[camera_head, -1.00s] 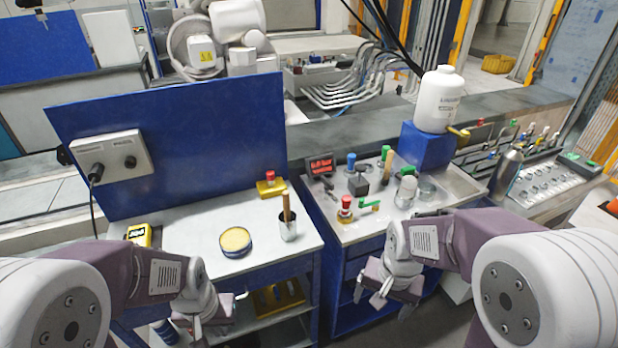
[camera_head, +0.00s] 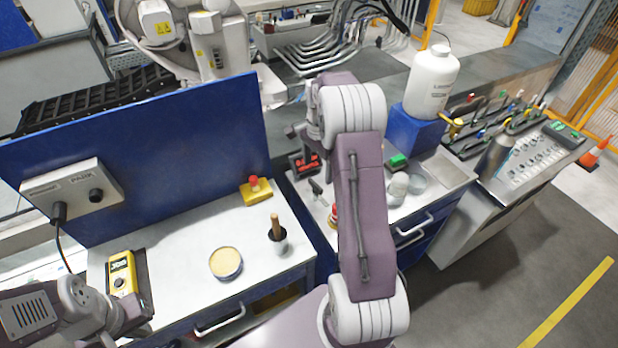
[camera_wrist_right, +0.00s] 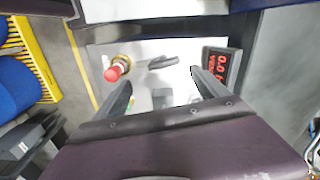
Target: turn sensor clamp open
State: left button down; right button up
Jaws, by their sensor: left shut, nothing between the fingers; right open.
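A dark grey lever-like fitting (camera_head: 316,187) on the right bench top, near the red-digit display (camera_head: 303,163), may be the sensor clamp; I cannot be sure. In the right wrist view the grey lever (camera_wrist_right: 162,62) lies on the pale bench top, just beyond and between the fingertips. My right gripper (camera_wrist_right: 162,78) is open and empty above it, with no contact visible. In the head view my right arm hides much of that bench. My left gripper (camera_head: 132,318) is shut and empty at the lower left, by the front of the left bench.
A red knob (camera_wrist_right: 115,69) on a brass base stands left of the lever in the right wrist view, and the display (camera_wrist_right: 220,66) stands right. The left bench holds a yellow meter (camera_head: 121,275), a round tin (camera_head: 226,263) and a cup (camera_head: 277,244).

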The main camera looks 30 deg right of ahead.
aim_at(316, 183)
jog(key=shift+s+a+f, duration=0.1)
jog(key=shift+s+f, duration=0.1)
jog(key=shift+f, duration=0.2)
jog(key=f, duration=0.2)
jog(key=w+f, duration=0.1)
jog(key=f, duration=0.1)
jog(key=f+p, duration=0.1)
jog(key=f, duration=0.1)
jog(key=shift+w, duration=0.35)
jog(key=shift+s+f, duration=0.2)
jog(key=shift+f, duration=0.85)
jog(key=shift+s+f, duration=0.2)
jog(key=shift+f, duration=0.05)
pick_arm(q)
jog(key=shift+w+r, duration=0.4)
jog(key=shift+r, duration=0.05)
pick_arm(e)
jog(key=shift+w, duration=0.1)
pick_arm(q)
jog(key=shift+w, duration=0.1)
pick_arm(e)
jog(key=shift+w+f, duration=0.1)
jog(key=c, duration=1.4)
